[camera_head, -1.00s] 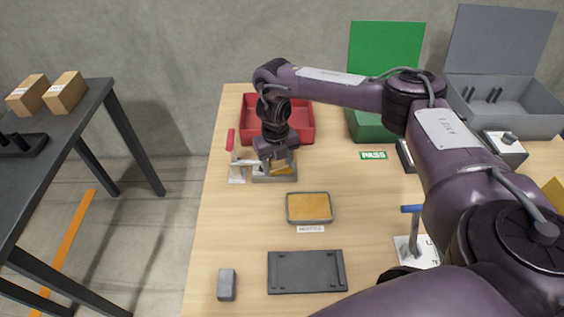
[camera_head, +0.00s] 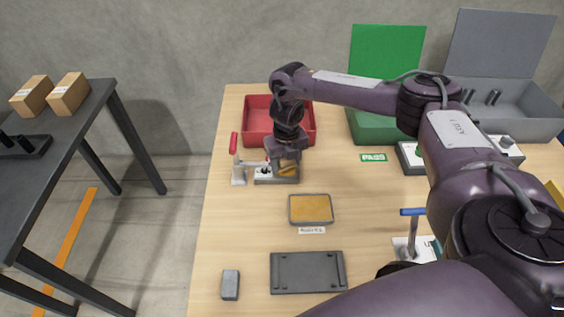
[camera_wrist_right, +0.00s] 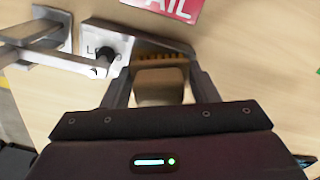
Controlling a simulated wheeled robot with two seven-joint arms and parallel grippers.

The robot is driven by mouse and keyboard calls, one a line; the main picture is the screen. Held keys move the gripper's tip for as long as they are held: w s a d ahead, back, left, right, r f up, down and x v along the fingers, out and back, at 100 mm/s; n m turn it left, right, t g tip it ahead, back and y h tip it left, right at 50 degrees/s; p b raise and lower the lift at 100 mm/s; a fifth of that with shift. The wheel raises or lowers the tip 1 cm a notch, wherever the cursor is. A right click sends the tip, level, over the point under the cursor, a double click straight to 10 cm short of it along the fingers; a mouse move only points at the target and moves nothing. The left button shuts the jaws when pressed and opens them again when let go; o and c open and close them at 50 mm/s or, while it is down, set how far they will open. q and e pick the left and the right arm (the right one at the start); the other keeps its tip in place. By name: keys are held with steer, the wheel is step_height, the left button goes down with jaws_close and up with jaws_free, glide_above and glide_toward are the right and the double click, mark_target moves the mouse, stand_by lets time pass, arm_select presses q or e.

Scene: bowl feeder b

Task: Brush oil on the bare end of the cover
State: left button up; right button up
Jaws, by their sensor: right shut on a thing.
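My right gripper (camera_head: 287,166) is over the grey fixture (camera_head: 262,179) left of the table's middle. It is shut on a tan-brown block-like thing, likely the brush (camera_wrist_right: 160,85), which fills the gap between the fingers in the right wrist view. A brown toothed strip, perhaps bristles, shows just beyond it; contact below is hidden. The cover is not clearly told apart from the fixture. A red-handled clamp (camera_head: 234,145) stands at the fixture's left. A shallow tray with an amber pad (camera_head: 310,208), perhaps the oil, lies nearer me. My left gripper is out of view.
A red bin (camera_head: 254,117) stands behind the gripper, and a green box (camera_head: 372,128) farther right. A dark tray (camera_head: 307,273) and a grey block (camera_head: 230,284) lie in front. A blue-handled clamp (camera_head: 412,212) stands at right. A FAIL sign (camera_wrist_right: 170,6) shows in the wrist view.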

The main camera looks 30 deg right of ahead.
steer(key=shift+s+a+r+p, duration=0.1)
steer(key=shift+s+r+p, duration=0.05)
steer(key=shift+r+p, duration=2.7)
steer(key=shift+r, duration=0.2)
step_height(320, 180, up, 3)
steer(key=shift+f+p, duration=0.1)
steer(key=shift+p, duration=1.05)
steer(key=shift+f, duration=0.2)
steer(key=shift+f+b, duration=2.5)
steer(key=shift+f, duration=1)
steer(key=shift+f+b, duration=0.65)
steer(key=shift+f, duration=0.3)
